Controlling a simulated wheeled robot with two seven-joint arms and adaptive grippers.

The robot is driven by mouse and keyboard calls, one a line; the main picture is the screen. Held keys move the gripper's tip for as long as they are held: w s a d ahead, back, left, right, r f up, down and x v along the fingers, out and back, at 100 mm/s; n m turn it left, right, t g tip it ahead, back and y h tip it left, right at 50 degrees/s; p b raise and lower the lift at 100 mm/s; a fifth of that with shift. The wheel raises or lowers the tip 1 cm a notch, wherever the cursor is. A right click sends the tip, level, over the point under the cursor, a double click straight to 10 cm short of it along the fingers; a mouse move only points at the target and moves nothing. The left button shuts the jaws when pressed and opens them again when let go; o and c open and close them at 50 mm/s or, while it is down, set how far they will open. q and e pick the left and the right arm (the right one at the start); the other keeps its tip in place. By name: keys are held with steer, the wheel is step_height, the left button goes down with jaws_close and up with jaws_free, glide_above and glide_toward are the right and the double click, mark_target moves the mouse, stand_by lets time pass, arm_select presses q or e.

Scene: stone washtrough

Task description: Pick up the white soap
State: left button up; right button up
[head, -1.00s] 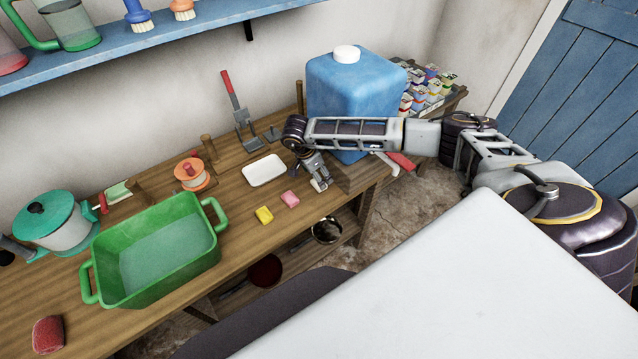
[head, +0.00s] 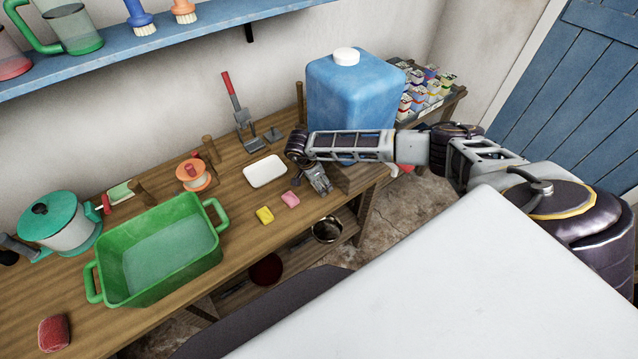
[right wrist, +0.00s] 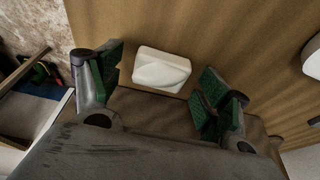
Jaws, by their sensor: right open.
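The white soap (right wrist: 161,69) lies on the wooden bench top in the right wrist view. It is a small rounded block with a slanted crease. My right gripper (right wrist: 161,90) is open, with one green-padded finger on each side of the soap's near edge and a gap to both. The soap sits just beyond the fingertips, and I cannot tell their height above it. In the head view my right gripper (head: 322,188) points down at the bench's right end. The soap is hidden there behind the gripper. My left gripper is not in view.
A white dish (head: 264,171) stands left of my right gripper. Pink soap (head: 290,199) and yellow soap (head: 265,215) lie near the front edge. A blue canister (head: 352,95) stands close behind my right arm. A green basin (head: 160,250) fills the bench's left part.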

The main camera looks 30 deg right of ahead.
stand_by(0.4)
steer(key=c, duration=1.2)
step_height(320, 180, up, 9)
steer(key=shift+b, duration=0.85)
steer(key=shift+r, duration=0.45)
steer(key=shift+a, duration=0.1)
